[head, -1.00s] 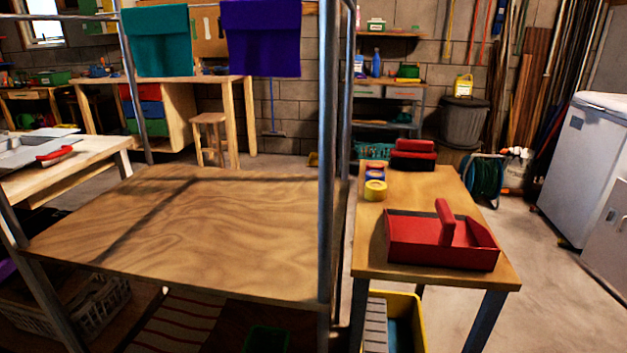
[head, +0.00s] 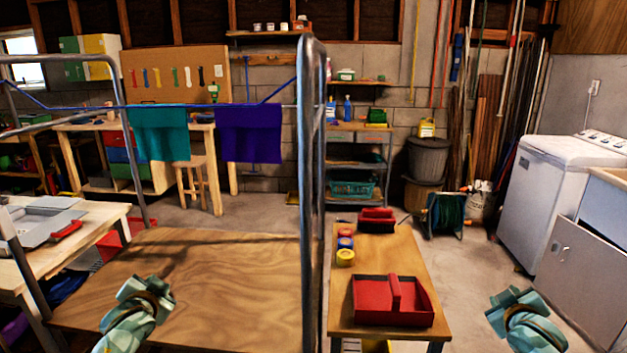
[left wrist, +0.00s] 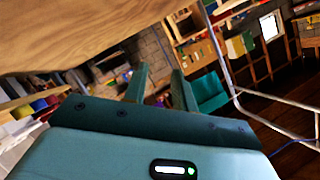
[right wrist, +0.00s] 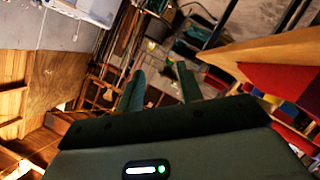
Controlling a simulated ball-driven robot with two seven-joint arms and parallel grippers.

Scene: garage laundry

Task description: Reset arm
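My left arm (head: 135,312) rises at the lower left of the head view, in front of the wooden shelf board. My right arm (head: 528,320) rises at the lower right, over the floor to the right of the small wooden table. In the left wrist view my left gripper (left wrist: 157,76) has its two fingers apart with nothing between them. In the right wrist view my right gripper (right wrist: 160,76) is also open and empty. The fingertips cannot be made out in the head view.
A metal rack with a wooden board (head: 220,270) and upright pole (head: 312,200) stands ahead left. Right of it is a small table (head: 395,258) with a red tool caddy (head: 375,312) and tape rolls. A washer (head: 540,190) stands right. Floor shows between table and washer.

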